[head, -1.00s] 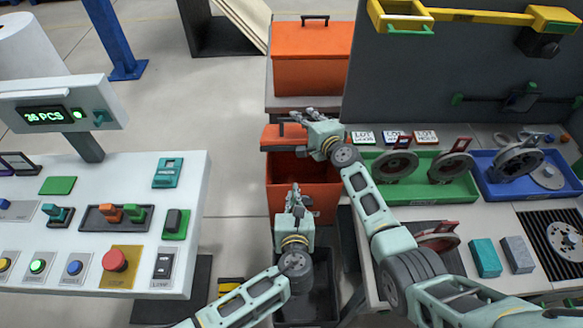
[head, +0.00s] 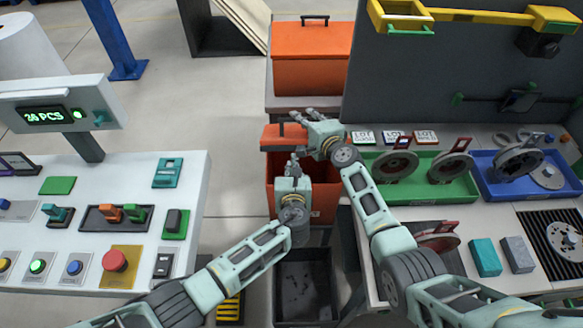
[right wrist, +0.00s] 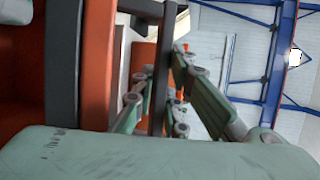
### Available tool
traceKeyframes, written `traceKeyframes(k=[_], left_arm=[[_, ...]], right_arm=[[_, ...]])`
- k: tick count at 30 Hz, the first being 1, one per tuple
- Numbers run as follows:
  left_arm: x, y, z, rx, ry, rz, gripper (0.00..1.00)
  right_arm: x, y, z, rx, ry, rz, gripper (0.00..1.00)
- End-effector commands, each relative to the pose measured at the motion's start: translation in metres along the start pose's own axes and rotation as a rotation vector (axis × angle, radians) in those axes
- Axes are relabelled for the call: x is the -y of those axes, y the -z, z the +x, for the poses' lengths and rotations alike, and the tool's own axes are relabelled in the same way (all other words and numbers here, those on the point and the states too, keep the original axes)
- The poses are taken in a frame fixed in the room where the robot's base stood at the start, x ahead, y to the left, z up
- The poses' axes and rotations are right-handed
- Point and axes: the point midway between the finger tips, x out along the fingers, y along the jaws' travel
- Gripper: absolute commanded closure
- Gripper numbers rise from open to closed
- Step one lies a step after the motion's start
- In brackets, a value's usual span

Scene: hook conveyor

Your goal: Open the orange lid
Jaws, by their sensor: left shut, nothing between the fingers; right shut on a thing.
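The orange lid (head: 270,146) shows in the head view above the orange bin (head: 325,200), which looks open at the top. My right gripper (head: 291,117) is at the lid and shut on its dark handle. In the right wrist view the dark handle bar (right wrist: 164,60) runs between the fingers, beside an orange panel (right wrist: 97,65). My left gripper (head: 294,159) is shut and empty, just below the lid at the bin's opening. It hides part of the bin. Whether its fingertips touch the lid I cannot tell.
A second orange box (head: 312,75) with a handled lid stands behind. A white control panel (head: 120,230) is at left. A workbench with a green tray (head: 430,190) and a blue tray (head: 500,190) is at right. A dark open crate (head: 305,290) sits low in front.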

Motion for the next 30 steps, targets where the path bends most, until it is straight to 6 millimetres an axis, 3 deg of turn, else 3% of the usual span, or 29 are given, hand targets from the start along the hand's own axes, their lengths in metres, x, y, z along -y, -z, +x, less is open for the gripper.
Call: traceKeyframes(k=[1, 8, 14, 20, 21, 26, 30], left_arm=[[0.0, -0.001, 0.0, 0.0, 0.0, 0.0, 1.0], [0.0, -0.001, 0.0, 0.001, 0.0, 0.0, 1.0], [0.0, -0.019, 0.001, 0.001, 0.0, -0.001, 1.0], [0.0, -0.018, 0.001, 0.0, 0.0, 0.0, 1.0], [0.0, -0.018, 0.001, 0.0, 0.0, 0.0, 1.0], [0.0, -0.018, 0.001, 0.0, 0.0, 0.0, 1.0], [0.0, -0.018, 0.001, 0.0, 0.0, 0.0, 1.0]], right_arm=[[0.014, 0.002, 0.002, -0.007, 0.023, -0.002, 1.0], [0.014, 0.002, 0.002, -0.007, 0.023, -0.002, 1.0], [0.014, 0.002, 0.002, -0.006, 0.023, -0.002, 1.0], [0.014, 0.002, 0.002, -0.007, 0.023, -0.002, 1.0], [0.014, 0.002, 0.002, -0.007, 0.023, -0.001, 0.86], [0.012, 0.001, 0.001, -0.005, 0.019, -0.001, 0.72], [0.009, 0.001, 0.001, -0.004, 0.015, -0.001, 0.7]])
